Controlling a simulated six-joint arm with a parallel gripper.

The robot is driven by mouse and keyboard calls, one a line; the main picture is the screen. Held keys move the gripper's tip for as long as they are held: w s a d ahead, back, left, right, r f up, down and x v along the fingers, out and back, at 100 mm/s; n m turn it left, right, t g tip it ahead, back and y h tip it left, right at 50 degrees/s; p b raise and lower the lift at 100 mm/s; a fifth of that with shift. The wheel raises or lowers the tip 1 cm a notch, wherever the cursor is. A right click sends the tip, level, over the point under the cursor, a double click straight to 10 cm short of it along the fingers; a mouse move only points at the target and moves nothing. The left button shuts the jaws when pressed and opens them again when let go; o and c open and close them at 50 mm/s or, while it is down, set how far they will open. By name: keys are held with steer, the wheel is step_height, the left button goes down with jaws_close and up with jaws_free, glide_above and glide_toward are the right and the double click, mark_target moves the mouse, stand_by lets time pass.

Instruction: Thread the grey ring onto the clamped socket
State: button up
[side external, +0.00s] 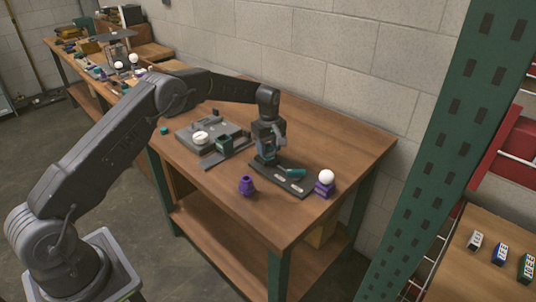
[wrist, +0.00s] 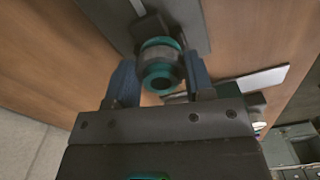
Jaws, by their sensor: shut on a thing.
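My gripper (wrist: 161,78) points down and is shut on a dark grey ring (wrist: 178,68), with a blue finger on each side. In the wrist view the teal socket (wrist: 160,42) shows beyond the ring, and teal also shows inside the ring's opening. The ring is lined up with the socket and looks to be at or around its end; how far down it sits cannot be told. In the side view my gripper (side external: 267,157) is at the back left of a dark base plate (side external: 291,188). It mostly hides the ring and the clamped socket there.
A teal-and-white part (side external: 294,173) is on the plate's right side. A white ball on a purple base (side external: 325,188) stands right of it. A purple pot (side external: 247,186) stands in front.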

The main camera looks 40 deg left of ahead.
steer(key=m, duration=0.2)
steer(key=f+m, duration=0.1)
steer(key=m, duration=0.1)
steer(key=shift+s, duration=0.2)
steer(key=shift+a+m, duration=0.1)
steer(key=shift+m, duration=1.4)
steer(key=shift+m, duration=1.1)
steer(key=m, duration=0.4)
steer(key=shift+s+a+m, duration=0.1)
steer(key=shift+a+m, duration=0.05)
steer(key=shift+m, duration=0.15)
steer(key=m, duration=0.4)
steer(key=shift+a+f+m, duration=0.1)
steer(key=shift+m, duration=1.3)
